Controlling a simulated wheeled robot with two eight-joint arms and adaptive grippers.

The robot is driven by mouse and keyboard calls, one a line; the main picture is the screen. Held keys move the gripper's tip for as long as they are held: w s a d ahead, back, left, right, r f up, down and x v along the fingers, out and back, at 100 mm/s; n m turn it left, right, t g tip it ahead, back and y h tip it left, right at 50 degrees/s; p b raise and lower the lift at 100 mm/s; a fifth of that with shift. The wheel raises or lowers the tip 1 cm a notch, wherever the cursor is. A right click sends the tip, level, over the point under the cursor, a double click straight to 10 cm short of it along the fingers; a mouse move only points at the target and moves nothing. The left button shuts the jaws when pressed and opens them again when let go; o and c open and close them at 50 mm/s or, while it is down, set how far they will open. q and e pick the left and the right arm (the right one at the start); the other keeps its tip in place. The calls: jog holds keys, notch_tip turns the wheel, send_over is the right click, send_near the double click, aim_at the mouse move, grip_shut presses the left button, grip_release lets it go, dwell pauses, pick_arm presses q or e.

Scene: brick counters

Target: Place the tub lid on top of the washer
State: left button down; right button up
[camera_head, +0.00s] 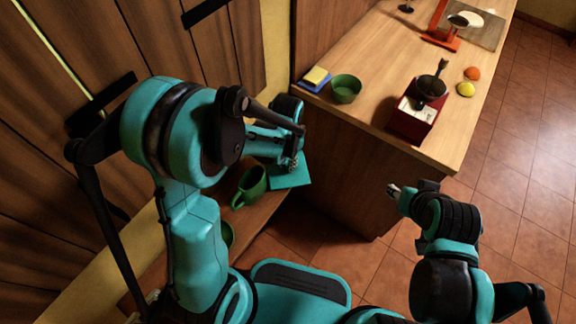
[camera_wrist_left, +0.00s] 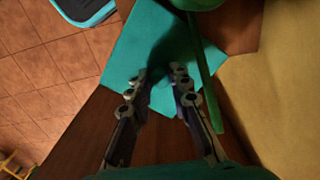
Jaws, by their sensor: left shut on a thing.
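A flat teal square (camera_head: 290,172), which looks like the tub lid, is at the edge of the low wooden shelf; it also shows in the left wrist view (camera_wrist_left: 124,62). My left gripper (camera_head: 292,162) is over it. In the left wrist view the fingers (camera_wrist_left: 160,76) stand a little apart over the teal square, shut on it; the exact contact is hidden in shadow. My right gripper (camera_head: 392,190) is empty-looking in front of the counter, its finger gap too small to judge. I cannot clearly pick out a washer.
A green mug (camera_head: 249,186) stands close beside the left gripper. The counter (camera_head: 385,60) holds a green bowl (camera_head: 346,88), a blue and yellow block (camera_head: 316,78), a red box (camera_head: 414,118) with a dark pan, and an orange stand (camera_head: 440,40). Its middle is clear.

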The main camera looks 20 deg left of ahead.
pick_arm(q)
jog(key=shift+d+f, duration=0.2)
jog(key=shift+f, duration=0.4)
jog(key=shift+f, duration=0.2)
jog(key=c, duration=1.4)
grip_release()
